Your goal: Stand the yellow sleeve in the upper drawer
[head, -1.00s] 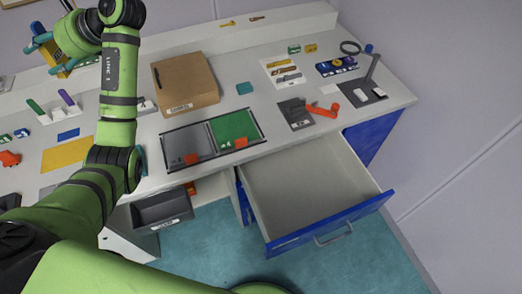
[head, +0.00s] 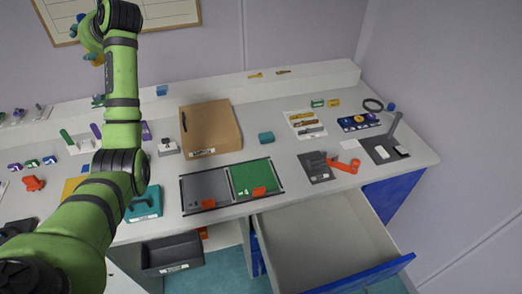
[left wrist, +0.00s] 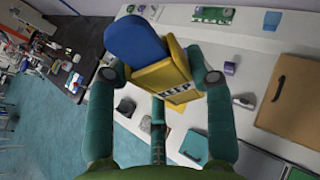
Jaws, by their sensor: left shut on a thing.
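The yellow sleeve (left wrist: 172,80) shows in the left wrist view, tilted, with a dark-lettered label on its side. A rounded blue piece (left wrist: 136,44) is at its upper end. My left gripper (left wrist: 160,76) is shut on the sleeve, its teal fingers on either side, held up above the bench. In the head view my left arm mostly hides the gripper and sleeve at the upper left. The open upper drawer (head: 310,240) sits below the bench's right part. Its grey inside looks empty, and its blue front is partly cut off by the picture's bottom. My right gripper is out of view.
On the bench are a cardboard box (head: 210,128), a grey and green tray (head: 283,186), a teal block (head: 266,138), an orange part (head: 344,166) and a dark stand (head: 385,150). A dark bin (head: 172,254) is below the front edge. The space above the drawer is clear.

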